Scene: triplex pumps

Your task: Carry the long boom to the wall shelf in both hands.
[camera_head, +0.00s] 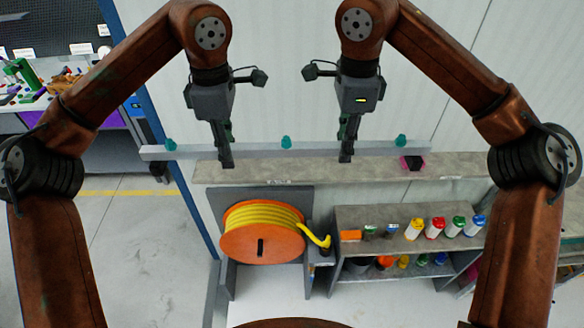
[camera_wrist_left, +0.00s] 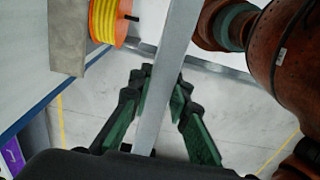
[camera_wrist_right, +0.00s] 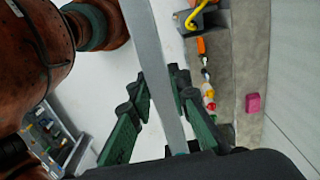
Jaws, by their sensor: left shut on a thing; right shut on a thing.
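The long boom (camera_head: 262,154) is a straight light grey bar with several teal knobs along its top. It lies level across the head view, and its left end reaches past the shelf's left end. My left gripper (camera_head: 227,160) is shut on the boom left of its middle knob. My right gripper (camera_head: 346,154) is shut on it right of that knob. The bar also runs between the fingers in the left wrist view (camera_wrist_left: 172,55) and right wrist view (camera_wrist_right: 148,45). The wall shelf (camera_head: 300,171) is a grey-brown slab just below the boom in the head view; I cannot tell if they touch.
An orange reel with yellow hose (camera_head: 262,232) stands below. A lower rack (camera_head: 370,218) holds several coloured bottles. A cluttered workbench (camera_head: 50,95) is at far left. Floor at left is clear.

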